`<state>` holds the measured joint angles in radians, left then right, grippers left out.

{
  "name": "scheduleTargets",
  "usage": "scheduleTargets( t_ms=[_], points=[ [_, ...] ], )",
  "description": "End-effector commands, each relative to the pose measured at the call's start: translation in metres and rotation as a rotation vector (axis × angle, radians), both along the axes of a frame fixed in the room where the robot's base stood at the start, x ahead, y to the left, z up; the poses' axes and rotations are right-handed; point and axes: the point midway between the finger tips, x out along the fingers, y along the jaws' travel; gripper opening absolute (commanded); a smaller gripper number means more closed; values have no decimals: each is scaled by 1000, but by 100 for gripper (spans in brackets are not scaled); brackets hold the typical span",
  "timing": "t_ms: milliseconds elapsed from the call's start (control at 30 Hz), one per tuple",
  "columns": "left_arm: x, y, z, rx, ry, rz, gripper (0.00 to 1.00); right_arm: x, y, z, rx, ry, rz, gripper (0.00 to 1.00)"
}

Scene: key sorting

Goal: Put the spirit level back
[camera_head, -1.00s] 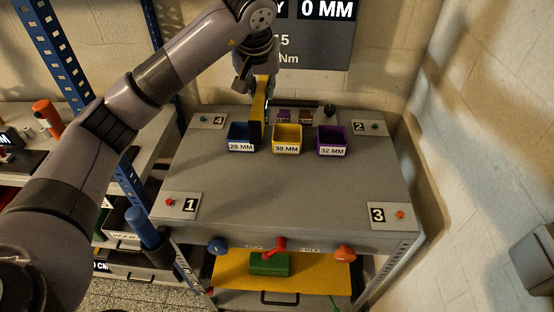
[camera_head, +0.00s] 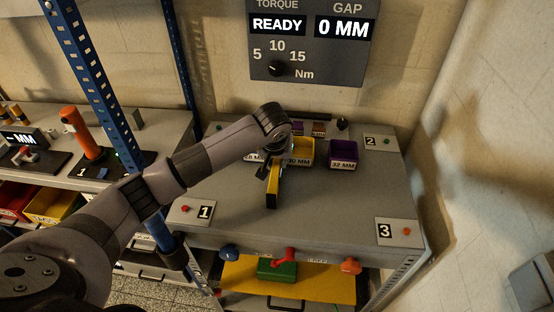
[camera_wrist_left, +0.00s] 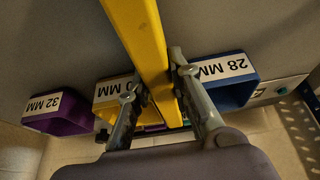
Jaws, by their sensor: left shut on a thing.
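The spirit level is a long yellow bar with a dark side (camera_head: 272,190), over the middle of the grey workbench in the head view. My left gripper (camera_head: 270,165) is shut on it near one end, and the bar reaches from the fingers toward the bench's front. In the left wrist view the yellow bar (camera_wrist_left: 140,40) runs between the two fingers of my left gripper (camera_wrist_left: 172,85). Whether the bar touches the bench top cannot be told. My right gripper is not in view.
Behind the level stand the yellow 30 MM bin (camera_head: 302,152), the purple 32 MM bin (camera_head: 343,154) and the blue 28 MM bin (camera_wrist_left: 235,88). Numbered corner plates 1 (camera_head: 192,212), 2 (camera_head: 378,143) and 3 (camera_head: 398,232) mark the workbench (camera_head: 340,205).

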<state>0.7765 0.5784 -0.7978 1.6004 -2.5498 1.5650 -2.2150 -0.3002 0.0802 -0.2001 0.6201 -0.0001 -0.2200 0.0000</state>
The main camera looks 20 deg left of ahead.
Motion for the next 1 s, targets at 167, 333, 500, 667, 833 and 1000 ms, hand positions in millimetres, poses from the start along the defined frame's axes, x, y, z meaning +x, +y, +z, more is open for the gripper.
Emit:
scheduleTargets(
  t_ms=[167, 333, 500, 667, 833, 1000],
  points=[
    [1, 0, -3, 0, -3, 1, 0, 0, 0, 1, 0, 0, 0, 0],
    [1, 0, -6, 1, -3, 0, 0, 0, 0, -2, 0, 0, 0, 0],
    [0, 0, -7, 0, -1, 0, 27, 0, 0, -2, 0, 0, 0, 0],
    [0, 0, -6, 0, -1, 0, 38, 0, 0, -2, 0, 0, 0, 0],
    [0, 0, -6, 0, -1, 0, 40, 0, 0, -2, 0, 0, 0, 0],
    [0, 0, -5, -1, -1, 0, 40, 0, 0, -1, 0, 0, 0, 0]
  ],
)
